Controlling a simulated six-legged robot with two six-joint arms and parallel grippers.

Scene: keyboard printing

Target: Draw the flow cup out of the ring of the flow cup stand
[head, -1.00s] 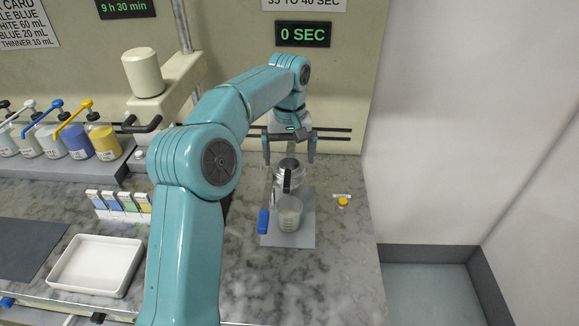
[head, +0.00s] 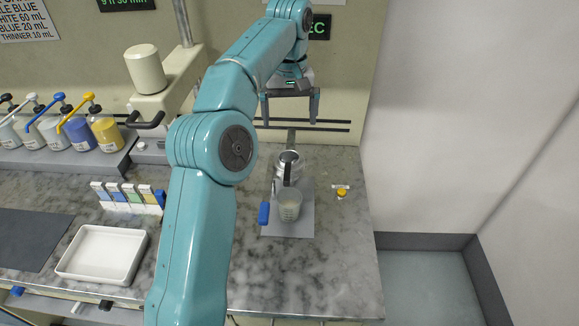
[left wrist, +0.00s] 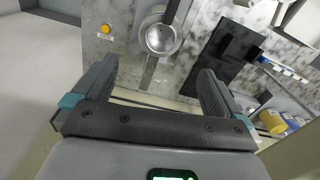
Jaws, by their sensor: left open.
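The flow cup (head: 289,157) is a metallic, round vessel above the grey base plate (head: 304,228) of the stand. A dark upright part (head: 287,175) shows in front of it. The ring is hard to make out, and I cannot tell exactly how the cup sits in it. A clear beaker (head: 289,206) stands in front on the plate. My left gripper (head: 290,119) is open and empty, raised above and behind the cup. In the left wrist view the open fingers (left wrist: 160,72) frame the space below the cup's round opening (left wrist: 161,38). My right gripper is not in view.
A blue object (head: 263,213) sits at the plate's left edge. A white tray (head: 102,254), colour cards (head: 130,196) and pump bottles (head: 107,134) are left. The counter right of the plate is mostly clear.

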